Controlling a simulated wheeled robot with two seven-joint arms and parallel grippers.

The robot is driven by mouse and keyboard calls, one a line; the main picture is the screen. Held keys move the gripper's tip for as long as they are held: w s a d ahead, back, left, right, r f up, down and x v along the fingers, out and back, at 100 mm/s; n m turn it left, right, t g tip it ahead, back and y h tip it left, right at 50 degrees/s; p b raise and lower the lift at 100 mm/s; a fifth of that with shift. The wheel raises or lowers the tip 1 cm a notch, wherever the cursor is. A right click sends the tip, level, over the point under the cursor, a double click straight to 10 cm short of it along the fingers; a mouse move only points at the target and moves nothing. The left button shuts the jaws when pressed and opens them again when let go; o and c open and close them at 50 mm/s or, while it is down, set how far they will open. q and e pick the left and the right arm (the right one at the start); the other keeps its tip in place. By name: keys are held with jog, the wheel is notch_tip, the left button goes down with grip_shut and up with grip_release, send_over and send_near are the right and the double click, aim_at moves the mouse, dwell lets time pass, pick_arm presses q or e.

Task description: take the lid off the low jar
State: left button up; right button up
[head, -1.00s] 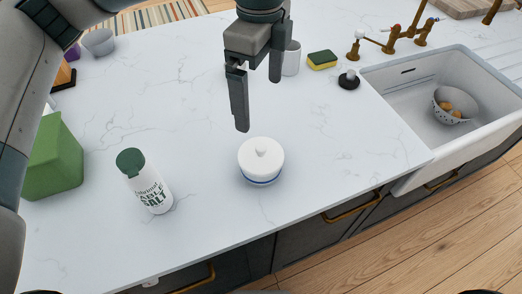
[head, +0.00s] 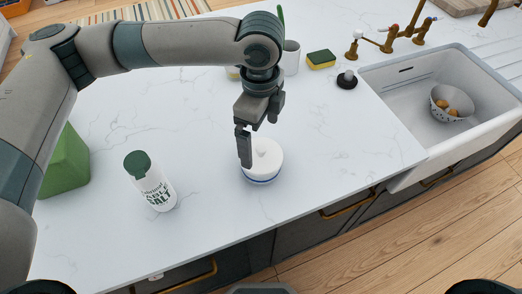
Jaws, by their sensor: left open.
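The low jar (head: 262,181) is white with a blue band and stands upright on the marble counter. Its white lid (head: 268,160) with a small round knob sits on it. My left gripper (head: 258,150) is open and empty, pointing down over the jar. One finger hangs at the lid's left side and hides part of it. The other finger is behind the lid, near its far right edge. I cannot tell whether either finger touches the lid. My right gripper is not in view.
A salt shaker (head: 151,182) with a green cap stands left of the jar, and a green box (head: 66,165) is farther left. A sponge (head: 321,60), a black stopper (head: 347,80) and a sink (head: 405,110) are to the right. The counter in front is clear.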

aim_at(261, 147)
pick_arm(q)
jog(key=shift+f, duration=0.2)
jog(key=shift+f+p, duration=0.45)
notch_tip(261, 147, down, 3)
jog(key=shift+p, duration=0.85)
jog(key=shift+f, duration=0.65)
jog(key=shift+d, duration=0.1)
jog(key=c, duration=0.9)
